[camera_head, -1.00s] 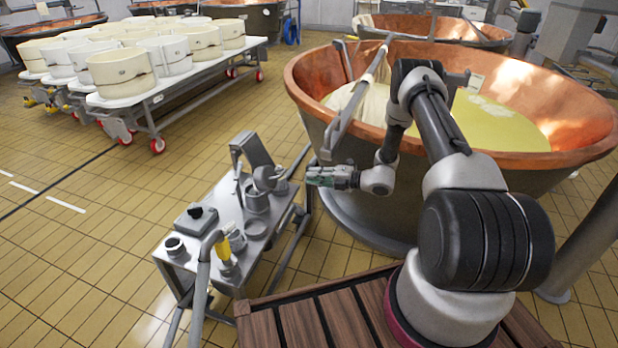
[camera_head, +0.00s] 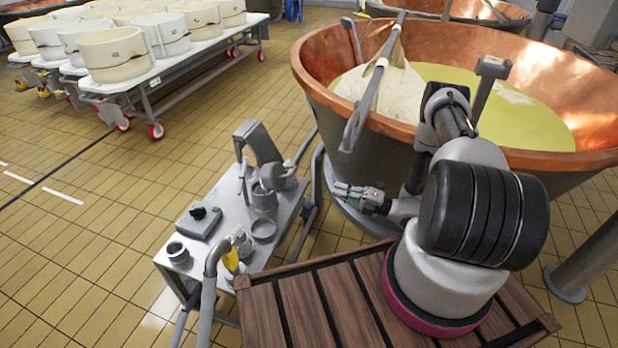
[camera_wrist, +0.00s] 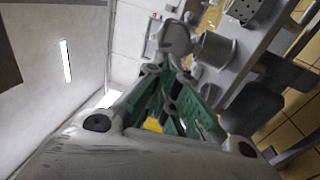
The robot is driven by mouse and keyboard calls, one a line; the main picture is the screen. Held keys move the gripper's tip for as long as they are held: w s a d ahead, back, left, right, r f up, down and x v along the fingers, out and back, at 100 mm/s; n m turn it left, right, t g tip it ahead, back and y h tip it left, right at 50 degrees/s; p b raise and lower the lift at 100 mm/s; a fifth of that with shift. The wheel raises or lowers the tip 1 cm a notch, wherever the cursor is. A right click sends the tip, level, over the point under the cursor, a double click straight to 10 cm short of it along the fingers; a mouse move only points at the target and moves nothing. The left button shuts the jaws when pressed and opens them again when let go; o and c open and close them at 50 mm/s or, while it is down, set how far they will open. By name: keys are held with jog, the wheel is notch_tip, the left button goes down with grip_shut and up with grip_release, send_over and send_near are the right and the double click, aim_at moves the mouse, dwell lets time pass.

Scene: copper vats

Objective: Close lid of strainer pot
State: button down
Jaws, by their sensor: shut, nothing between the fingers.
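The strainer pot (camera_head: 263,196) is a small grey metal pot on the steel side table. Its round lid (camera_head: 277,176) stands open, tilted up on the side toward my gripper. In the wrist view the pot (camera_wrist: 216,50) and the raised lid (camera_wrist: 174,38) are ahead of the fingers. My gripper (camera_head: 338,188), with green fingers, is to the right of the pot, apart from the lid, at the copper vat's outer side. It is shut and empty. It also shows in the wrist view (camera_wrist: 173,66).
The steel table (camera_head: 212,222) also holds a grey box with a black knob (camera_head: 200,221), a small cup (camera_head: 178,252), a ring-shaped dish (camera_head: 263,230) and a tall bracket (camera_head: 257,142). The copper vat (camera_head: 330,90) stands close behind my arm. Open floor lies left.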

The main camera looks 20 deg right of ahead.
send_near(281, 175)
jog(key=shift+w+a+r, duration=0.95)
jog(key=shift+w+r, duration=0.1)
